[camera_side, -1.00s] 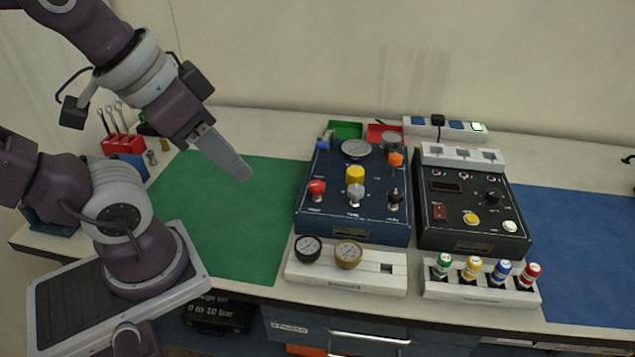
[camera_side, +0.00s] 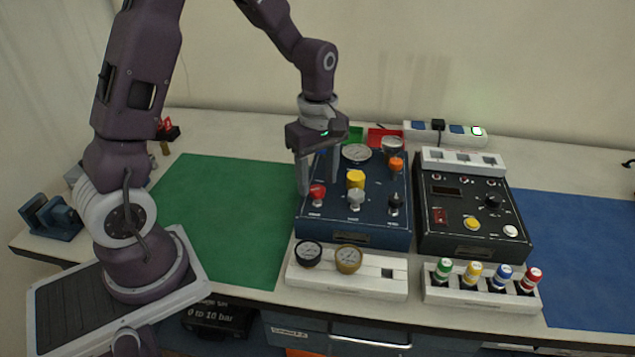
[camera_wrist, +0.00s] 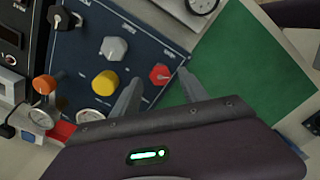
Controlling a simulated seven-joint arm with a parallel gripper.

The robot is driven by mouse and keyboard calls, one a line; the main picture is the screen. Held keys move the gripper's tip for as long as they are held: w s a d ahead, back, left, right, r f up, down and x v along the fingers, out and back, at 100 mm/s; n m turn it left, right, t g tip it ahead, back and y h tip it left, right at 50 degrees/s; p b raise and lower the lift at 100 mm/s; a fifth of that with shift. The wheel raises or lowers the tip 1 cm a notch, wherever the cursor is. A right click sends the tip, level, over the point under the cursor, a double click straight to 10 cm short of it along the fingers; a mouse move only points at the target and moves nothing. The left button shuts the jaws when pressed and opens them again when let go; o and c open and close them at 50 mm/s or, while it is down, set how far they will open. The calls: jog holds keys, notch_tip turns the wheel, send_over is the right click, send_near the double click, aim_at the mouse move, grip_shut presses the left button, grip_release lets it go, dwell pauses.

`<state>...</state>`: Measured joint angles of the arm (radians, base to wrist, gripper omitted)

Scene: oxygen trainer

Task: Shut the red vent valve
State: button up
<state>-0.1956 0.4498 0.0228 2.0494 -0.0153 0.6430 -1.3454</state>
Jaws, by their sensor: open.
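The red vent valve (camera_side: 317,194) is a red knob at the front left of the blue panel (camera_side: 350,228). In the wrist view the red valve (camera_wrist: 160,74) sits between and just ahead of the two fingertips, near the panel's edge. My gripper (camera_side: 320,190) is open and points down over the left part of the panel. Its fingers also show in the wrist view (camera_wrist: 160,82). I see no contact with the valve, though the exact height above it is hard to tell.
The yellow knob (camera_side: 355,178), grey knob (camera_side: 355,197), black knob (camera_side: 395,201) and orange knob (camera_side: 395,160) stand close by on the panel. Gauges on a white stand (camera_side: 375,284) are in front. The green mat (camera_side: 240,215) to the left is clear.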

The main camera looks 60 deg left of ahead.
jog(key=shift+f, duration=0.85)
grip_shut()
jog(key=shift+m, duration=0.3)
jog(key=m, duration=1.1)
jog(key=shift+m, duration=0.4)
jog(key=m, duration=0.6)
jog(key=shift+r, duration=0.1)
jog(key=m, duration=0.5)
jog(key=shift+m, duration=0.4)
